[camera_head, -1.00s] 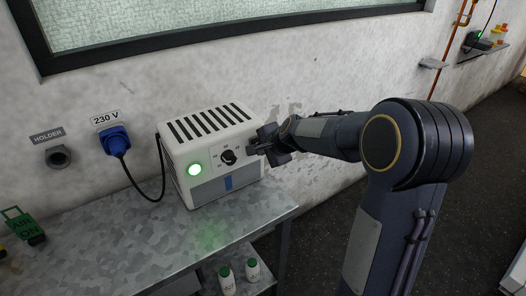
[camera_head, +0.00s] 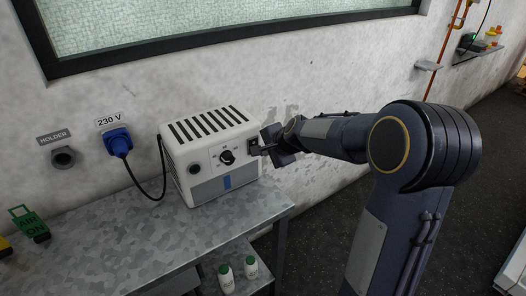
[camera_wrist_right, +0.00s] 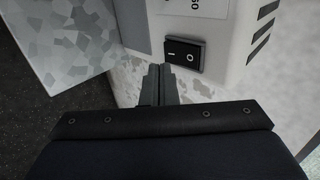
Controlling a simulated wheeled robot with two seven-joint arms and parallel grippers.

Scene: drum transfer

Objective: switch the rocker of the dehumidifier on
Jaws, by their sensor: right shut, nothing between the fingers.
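The white dehumidifier (camera_head: 210,155) stands on the metal table against the wall. Its round lamp (camera_head: 194,169) is dark, and a black knob (camera_head: 227,157) sits mid-front. The black rocker (camera_wrist_right: 183,54) with I and O marks shows in the right wrist view; which side is pressed I cannot tell. It also shows in the head view (camera_head: 253,146) at the front's right edge. My right gripper (camera_head: 262,150) is shut and empty, with its tips just beside the rocker. In the wrist view its fingertips (camera_wrist_right: 159,72) are close to the rocker, seemingly apart. My left gripper is not in view.
A blue plug (camera_head: 118,143) sits in the 230 V wall socket, its black cable running to the dehumidifier. A holder (camera_head: 63,157) is on the wall. The metal table (camera_head: 130,235) is clear in front. Two white bottles (camera_head: 226,279) stand on the lower shelf.

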